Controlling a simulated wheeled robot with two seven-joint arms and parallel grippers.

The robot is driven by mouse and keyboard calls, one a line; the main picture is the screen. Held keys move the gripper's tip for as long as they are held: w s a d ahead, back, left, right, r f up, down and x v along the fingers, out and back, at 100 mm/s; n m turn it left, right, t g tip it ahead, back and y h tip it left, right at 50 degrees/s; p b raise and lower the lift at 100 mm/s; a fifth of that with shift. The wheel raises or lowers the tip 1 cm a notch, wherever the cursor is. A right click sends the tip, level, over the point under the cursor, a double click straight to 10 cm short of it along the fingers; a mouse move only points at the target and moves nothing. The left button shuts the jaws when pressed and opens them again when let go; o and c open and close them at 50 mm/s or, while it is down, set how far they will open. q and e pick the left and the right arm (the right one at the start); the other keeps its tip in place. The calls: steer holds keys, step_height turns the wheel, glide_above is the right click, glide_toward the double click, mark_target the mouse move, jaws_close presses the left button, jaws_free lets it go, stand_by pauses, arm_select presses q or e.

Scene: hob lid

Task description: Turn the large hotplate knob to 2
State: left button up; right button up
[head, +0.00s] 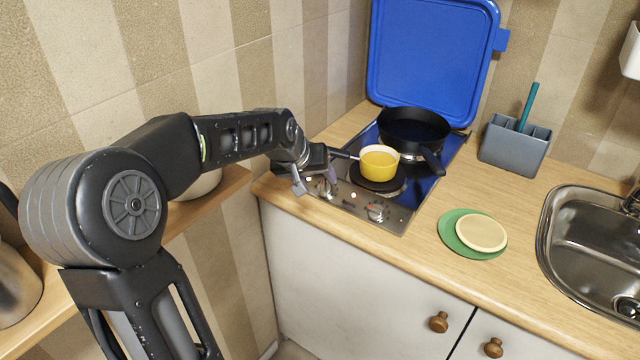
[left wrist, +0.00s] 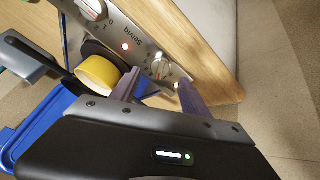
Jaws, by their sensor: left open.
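The hob's steel front panel (head: 395,219) carries two knobs. The left knob (head: 327,188) is close to my left gripper (head: 314,184), and the right knob (head: 377,212) stands clear. In the left wrist view, one knob (left wrist: 161,68) lies ahead of and between my open, empty left fingers (left wrist: 158,90); I cannot tell whether they touch it. The other knob (left wrist: 92,8), with 0 and 1 marked beside it, is at the top edge. Which knob serves the large hotplate is not readable. My right gripper is not in view.
A yellow pan (head: 379,161) sits on the front hotplate, its handle toward my left gripper. A black frying pan (head: 412,128) stands behind. The blue lid (head: 432,60) is raised against the wall. A green plate (head: 455,240) and sink (head: 600,250) are to the right.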

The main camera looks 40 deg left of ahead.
arm_select(q)
steer(key=v, duration=0.3)
steer(key=shift+s, duration=0.1)
stand_by(0.5)
